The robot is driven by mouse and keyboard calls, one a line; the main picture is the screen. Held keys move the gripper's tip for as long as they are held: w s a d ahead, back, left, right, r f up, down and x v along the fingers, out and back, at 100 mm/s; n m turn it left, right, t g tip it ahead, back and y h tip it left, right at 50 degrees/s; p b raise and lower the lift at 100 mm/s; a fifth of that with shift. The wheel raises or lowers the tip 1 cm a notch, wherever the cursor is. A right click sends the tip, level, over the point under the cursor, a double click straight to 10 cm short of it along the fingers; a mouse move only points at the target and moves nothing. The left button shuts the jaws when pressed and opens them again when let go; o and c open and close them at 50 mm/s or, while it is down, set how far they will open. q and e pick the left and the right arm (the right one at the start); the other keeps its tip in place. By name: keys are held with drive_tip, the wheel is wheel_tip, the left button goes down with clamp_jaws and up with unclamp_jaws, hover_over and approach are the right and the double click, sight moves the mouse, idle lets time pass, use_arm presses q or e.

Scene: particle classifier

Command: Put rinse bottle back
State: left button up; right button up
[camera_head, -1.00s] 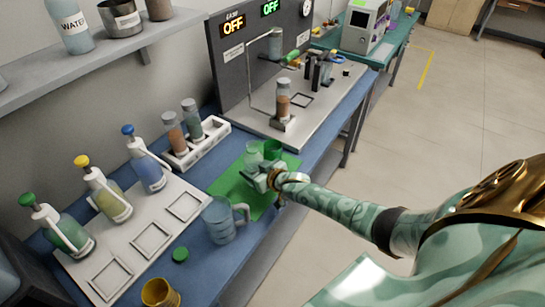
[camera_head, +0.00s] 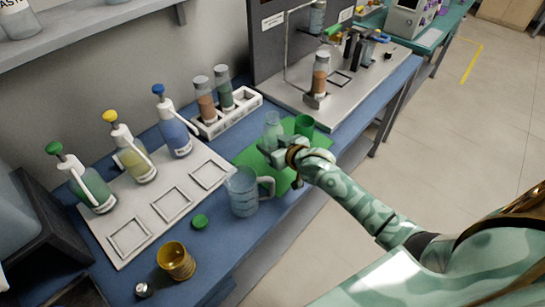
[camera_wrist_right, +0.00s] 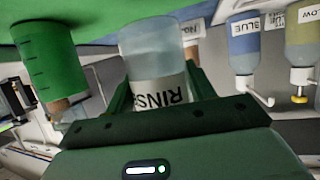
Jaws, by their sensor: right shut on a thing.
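The rinse bottle (camera_head: 272,128) is small and translucent, over the green mat (camera_head: 246,155) in the head view. My right gripper (camera_head: 273,148) is shut on it. In the right wrist view the bottle (camera_wrist_right: 152,45) sits between the gripper's fingers (camera_wrist_right: 200,85), its "RINS..." label upside down. Whether its base touches the mat I cannot tell. My left gripper is out of view.
A green cup (camera_head: 304,125) stands close right of the bottle. A clear jug (camera_head: 241,190) stands in front. A white tray (camera_head: 144,205) has three empty square outlines and pump bottles behind them. A tube rack (camera_head: 240,112) stands behind the mat. A gold cup (camera_head: 176,262) is at the front.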

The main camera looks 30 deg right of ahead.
wheel_tip(320, 180, down, 4)
drive_tip(key=shift+f+b, duration=0.1)
drive_tip(key=shift+b, duration=0.75)
drive_tip(key=o, duration=1.2)
drive_tip(key=shift+o, duration=0.2)
drive_tip(key=shift+s+r, duration=0.15)
drive_tip(key=shift+r, duration=0.1)
drive_tip(key=p+v, duration=0.4)
drive_tip(key=v, duration=0.7)
drive_tip(key=shift+s, duration=0.35)
